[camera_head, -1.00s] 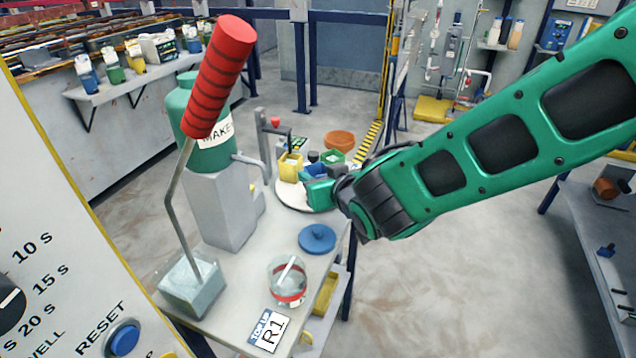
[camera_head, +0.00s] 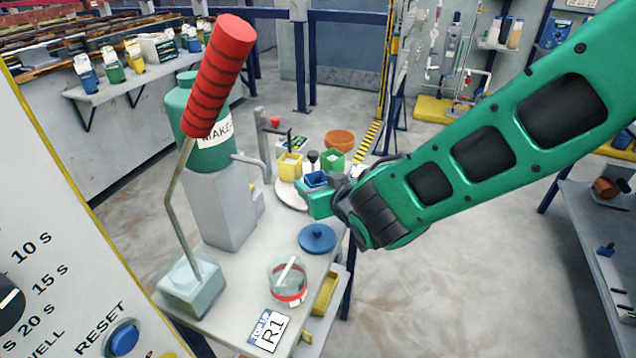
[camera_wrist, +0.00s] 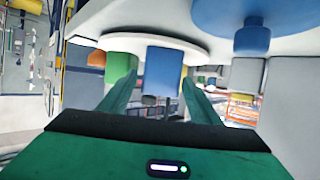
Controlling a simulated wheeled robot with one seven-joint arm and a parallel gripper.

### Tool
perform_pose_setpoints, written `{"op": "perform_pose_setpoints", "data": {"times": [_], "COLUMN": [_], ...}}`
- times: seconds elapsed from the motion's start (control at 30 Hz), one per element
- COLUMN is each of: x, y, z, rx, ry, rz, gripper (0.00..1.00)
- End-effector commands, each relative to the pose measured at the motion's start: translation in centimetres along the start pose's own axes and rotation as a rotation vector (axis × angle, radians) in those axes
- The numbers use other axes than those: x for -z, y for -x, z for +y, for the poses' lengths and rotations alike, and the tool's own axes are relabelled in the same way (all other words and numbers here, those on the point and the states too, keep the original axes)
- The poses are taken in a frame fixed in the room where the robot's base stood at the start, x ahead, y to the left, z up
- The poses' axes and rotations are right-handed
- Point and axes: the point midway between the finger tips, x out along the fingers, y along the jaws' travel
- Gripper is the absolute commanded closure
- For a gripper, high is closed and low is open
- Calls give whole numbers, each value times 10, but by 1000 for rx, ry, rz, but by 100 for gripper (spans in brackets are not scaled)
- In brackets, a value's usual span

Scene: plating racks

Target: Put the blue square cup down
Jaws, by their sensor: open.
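The blue square cup (camera_head: 316,179) stands upright on the round white plate (camera_head: 288,197) on the bench. In the wrist view, which is upside down, the cup (camera_wrist: 163,75) meets the plate (camera_wrist: 105,38) and lies ahead between my two fingers, with a gap on each side. My gripper (camera_wrist: 158,92) is open and holds nothing. In the head view my gripper (camera_head: 314,197) is at the near side of the cup and covers its lower part.
A yellow cup (camera_head: 290,168), a green cup (camera_head: 333,161) and a dark-topped item (camera_head: 312,157) stand close to the blue cup. An orange bowl (camera_head: 340,140) is behind. A blue lid (camera_head: 317,238) and a glass jar (camera_head: 289,283) are nearer on the bench.

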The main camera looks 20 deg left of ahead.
Motion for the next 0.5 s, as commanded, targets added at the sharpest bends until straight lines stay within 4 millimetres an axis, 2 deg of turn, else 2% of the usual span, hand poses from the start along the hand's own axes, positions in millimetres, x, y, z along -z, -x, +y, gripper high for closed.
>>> {"op": "perform_pose_setpoints", "data": {"times": [0.5], "x": [1], "y": [88], "z": [0], "rx": [2], "ry": [1], "rz": [2], "gripper": [43]}}
